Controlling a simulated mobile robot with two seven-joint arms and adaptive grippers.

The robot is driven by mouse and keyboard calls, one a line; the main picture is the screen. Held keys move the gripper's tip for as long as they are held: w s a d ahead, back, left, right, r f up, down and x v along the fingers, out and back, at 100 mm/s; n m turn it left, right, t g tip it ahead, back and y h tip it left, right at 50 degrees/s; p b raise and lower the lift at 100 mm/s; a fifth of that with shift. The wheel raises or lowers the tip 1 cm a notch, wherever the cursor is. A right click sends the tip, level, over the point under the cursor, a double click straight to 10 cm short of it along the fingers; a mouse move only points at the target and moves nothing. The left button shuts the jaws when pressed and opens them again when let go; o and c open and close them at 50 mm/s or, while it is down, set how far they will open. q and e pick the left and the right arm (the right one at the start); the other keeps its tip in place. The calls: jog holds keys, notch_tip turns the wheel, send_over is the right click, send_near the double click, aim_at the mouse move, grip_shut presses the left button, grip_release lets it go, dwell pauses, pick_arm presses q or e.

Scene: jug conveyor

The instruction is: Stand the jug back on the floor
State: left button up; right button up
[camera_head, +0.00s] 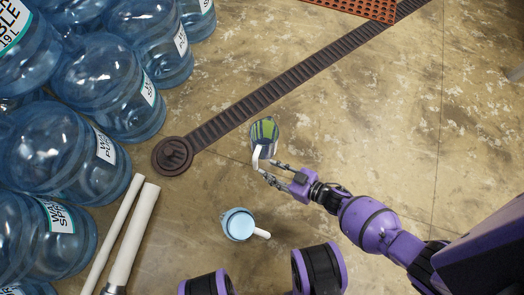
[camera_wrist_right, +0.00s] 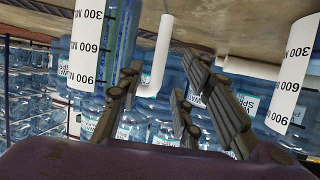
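A jug with a green and dark striped top (camera_head: 264,131) and a white handle shows in the middle of the head view. I cannot tell whether it touches the floor. My right gripper (camera_head: 270,170) is at its handle, with fingers apart. In the right wrist view, the right gripper (camera_wrist_right: 160,85) is open, and a white handle (camera_wrist_right: 158,58) shows between the fingertips with gaps on both sides. A light-blue jug (camera_head: 238,224) with a white handle stands on the floor nearer to me. My left gripper is not in view.
Large blue water bottles (camera_head: 105,80) crowd the left. Two white pipes (camera_head: 134,235) lie beside them. A dark floor drain strip (camera_head: 285,82) runs behind the striped jug, with an orange-red mat (camera_head: 365,6) at the top. The floor on the right is clear.

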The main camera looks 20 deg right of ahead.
jog(key=p+v, duration=0.1)
jog(key=v, duration=0.4)
jog(key=s+d+r+m+g+h, duration=0.1)
jog(key=s+d+r+m+h, duration=0.1)
jog(key=s, duration=0.8)
jog(key=s+d+r+m+g+h, duration=0.2)
jog(key=s+r+h, duration=0.2)
jog(key=s+r, duration=0.3)
jog(key=s+d+r+m+g+h, duration=0.2)
jog(key=s+d+r+m, duration=0.1)
jog(key=s, duration=1.1)
jog(key=shift+s+r+h, duration=0.25)
jog(key=shift+r+h, duration=0.15)
jog(key=shift+r, duration=0.4)
jog(key=shift+a, duration=0.1)
